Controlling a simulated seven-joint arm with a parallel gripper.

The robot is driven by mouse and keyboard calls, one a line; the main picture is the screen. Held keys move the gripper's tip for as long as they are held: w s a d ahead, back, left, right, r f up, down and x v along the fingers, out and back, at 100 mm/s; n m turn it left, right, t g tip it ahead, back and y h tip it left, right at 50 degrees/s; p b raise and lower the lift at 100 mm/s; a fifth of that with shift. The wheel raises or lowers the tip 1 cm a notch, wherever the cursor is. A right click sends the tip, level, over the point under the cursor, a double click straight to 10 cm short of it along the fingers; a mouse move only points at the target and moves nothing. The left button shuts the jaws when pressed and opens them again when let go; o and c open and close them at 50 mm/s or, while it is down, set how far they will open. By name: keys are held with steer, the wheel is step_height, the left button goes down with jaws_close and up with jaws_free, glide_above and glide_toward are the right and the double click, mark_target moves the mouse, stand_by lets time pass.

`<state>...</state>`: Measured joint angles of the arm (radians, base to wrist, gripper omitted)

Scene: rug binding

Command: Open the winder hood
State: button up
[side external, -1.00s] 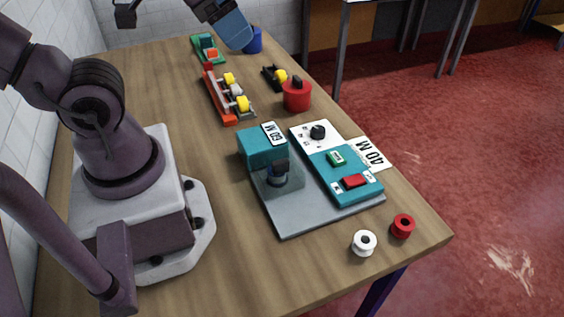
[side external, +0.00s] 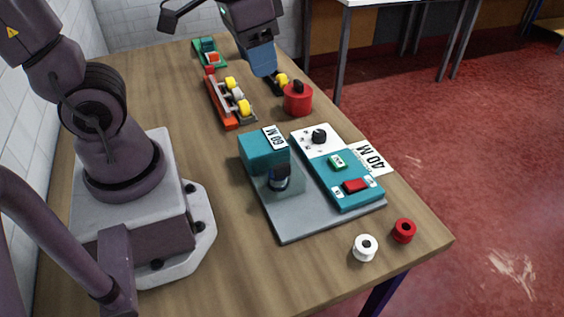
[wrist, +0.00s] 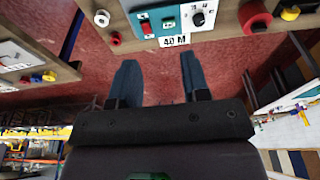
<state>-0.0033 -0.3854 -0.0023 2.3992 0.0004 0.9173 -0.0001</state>
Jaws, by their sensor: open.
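The winder is a teal housing (side external: 262,152) labelled 60 M on a grey base plate (side external: 305,218). A dark round part (side external: 280,178) sits in front of the housing, with a faint see-through shape around it that I take for the hood. It looks lowered, but its edges are hard to make out. A teal panel (side external: 345,182) beside it carries a green button and a red switch. My gripper (side external: 266,70) is open and empty above the bench, behind the winder. In the wrist view its blue fingers (wrist: 158,78) are apart; the housing is out of view.
A red lidded pot (side external: 298,99) stands below and right of my gripper. A red rack with yellow spools (side external: 225,103) lies left of it. White (side external: 365,247) and red (side external: 403,231) spools stand near the front edge.

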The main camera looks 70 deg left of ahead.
mark_target(282, 166)
steer(key=w+f+g, duration=0.7)
steer(key=w+f, duration=0.2)
steer(key=f, duration=0.4)
steer(key=x, duration=1.1)
steer(key=shift+s+f, duration=0.25)
steer(key=shift+f, duration=0.1)
steer(key=shift+c, duration=0.2)
jaws_close()
